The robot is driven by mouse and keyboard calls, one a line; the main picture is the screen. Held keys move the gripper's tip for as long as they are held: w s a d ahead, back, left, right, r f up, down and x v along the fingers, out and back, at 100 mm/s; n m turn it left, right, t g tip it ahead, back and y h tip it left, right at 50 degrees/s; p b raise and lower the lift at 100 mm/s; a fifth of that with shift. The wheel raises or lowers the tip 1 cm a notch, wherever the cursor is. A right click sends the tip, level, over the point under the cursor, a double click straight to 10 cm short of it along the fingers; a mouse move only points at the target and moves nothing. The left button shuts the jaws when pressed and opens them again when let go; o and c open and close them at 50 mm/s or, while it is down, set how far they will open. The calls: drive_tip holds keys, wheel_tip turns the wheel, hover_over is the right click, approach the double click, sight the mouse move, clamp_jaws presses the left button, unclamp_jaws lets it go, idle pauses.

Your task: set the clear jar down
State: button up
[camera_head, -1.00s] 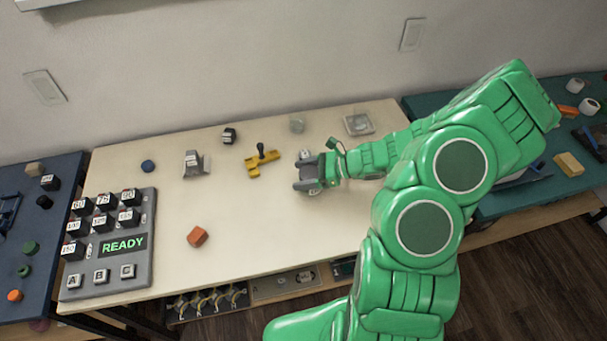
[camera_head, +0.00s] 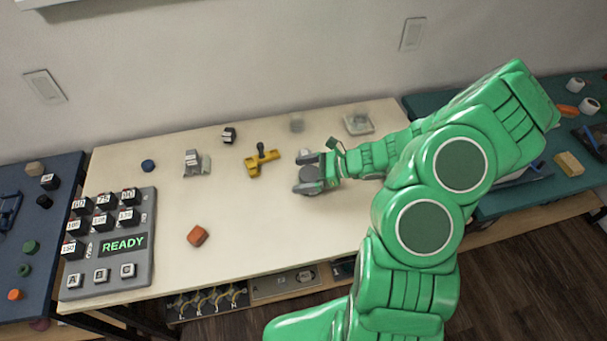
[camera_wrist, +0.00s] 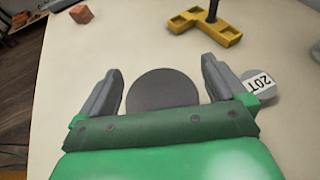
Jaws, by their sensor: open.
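My gripper (camera_head: 299,174) is open over the middle of the cream table, and its fingers show in the wrist view (camera_wrist: 160,68). A dark grey round disc (camera_wrist: 163,88) lies between the fingers, apart from both, its near part hidden by the gripper. I cannot tell whether it is a flat pad or the top of something. A faint see-through object (camera_head: 296,124) stands near the table's back edge. Another clear piece sits on a pale square tray (camera_head: 358,124) at the back right. I cannot tell for sure which one is the clear jar. Neither is in my gripper.
A round piece labelled 20T (camera_wrist: 260,86) sits close beside the right finger. A yellow fixture (camera_head: 261,160) with a dark post stands left of the gripper. An orange block (camera_head: 197,235) and a button panel (camera_head: 112,245) are farther left. The front middle of the table is clear.

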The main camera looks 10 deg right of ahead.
drive_tip(key=v, duration=1.2)
drive_tip(key=s+a+r+n+g+h, duration=0.4)
drive_tip(key=s+a+r+n+g, duration=0.3)
drive_tip(key=s+a+r+n, duration=0.55)
drive_tip(key=s+d+r+n+h, duration=0.1)
drive_tip(key=s+r+n+h, duration=0.3)
drive_tip(key=s, duration=0.3)
drive_tip(key=s+d+r+n+t+h, duration=0.1)
drive_tip(key=s+d+r+n+h, duration=0.1)
drive_tip(key=s+r+n+h, duration=0.2)
drive_tip(key=s+r+n, duration=0.1)
drive_tip(key=s+r, duration=0.2)
drive_tip(key=s, duration=0.1)
drive_tip(key=shift+s+h, duration=0.3)
drive_tip(key=shift+h, duration=0.1)
drive_tip(key=shift+r, duration=0.1)
